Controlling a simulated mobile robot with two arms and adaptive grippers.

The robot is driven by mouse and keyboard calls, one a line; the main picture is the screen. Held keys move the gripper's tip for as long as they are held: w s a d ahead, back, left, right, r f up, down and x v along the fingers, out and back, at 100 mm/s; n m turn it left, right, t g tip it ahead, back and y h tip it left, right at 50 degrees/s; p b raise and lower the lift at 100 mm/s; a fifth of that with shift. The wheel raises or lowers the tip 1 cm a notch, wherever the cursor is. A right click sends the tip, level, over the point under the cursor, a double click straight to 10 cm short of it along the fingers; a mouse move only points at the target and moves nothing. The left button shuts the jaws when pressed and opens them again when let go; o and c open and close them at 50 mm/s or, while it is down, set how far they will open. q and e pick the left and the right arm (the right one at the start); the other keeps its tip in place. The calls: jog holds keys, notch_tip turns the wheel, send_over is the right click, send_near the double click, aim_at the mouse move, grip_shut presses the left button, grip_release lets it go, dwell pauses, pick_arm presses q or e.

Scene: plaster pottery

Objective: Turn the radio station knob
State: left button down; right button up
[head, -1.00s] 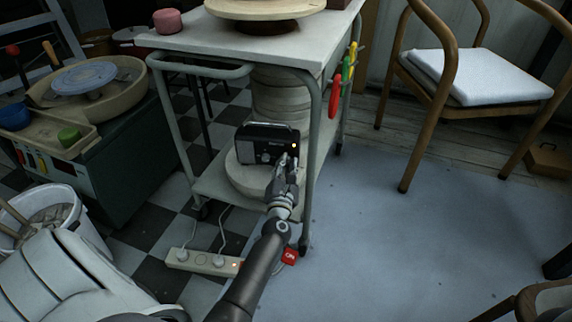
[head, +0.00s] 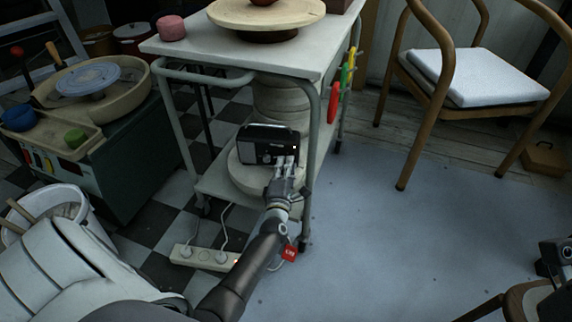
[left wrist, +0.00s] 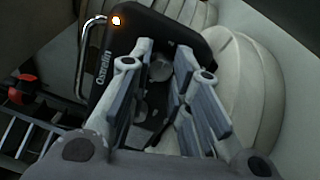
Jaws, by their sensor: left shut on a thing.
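The black radio (head: 256,146) stands upright on a round pale plaster slab on the cart's lower shelf. Its handle, a lit orange spot and part of its front show in the left wrist view (left wrist: 104,62), where it appears turned on its side. My left gripper (head: 286,162) is at the right part of the radio's front. In the left wrist view its fingers (left wrist: 165,80) are closed around a round grey radio station knob (left wrist: 160,68), partly hidden by them. Part of my right arm, seemingly with its gripper (head: 548,266), shows at the right edge; its fingers are unclear.
The cart's top (head: 190,42) is above the radio, and its front leg (head: 308,150) stands just right of my left gripper. A power strip (head: 205,258) lies on the floor. A wooden chair (head: 470,78) stands at the right; the grey floor between is clear.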

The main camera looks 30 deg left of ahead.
pick_arm(q)
jog(key=shift+m, duration=0.5)
jog(key=c, duration=1.3)
grip_release()
jog(key=shift+s+f, duration=0.1)
jog(key=v, duration=1.1)
jog(key=shift+s+d, duration=0.2)
jog(key=shift+s, duration=0.15)
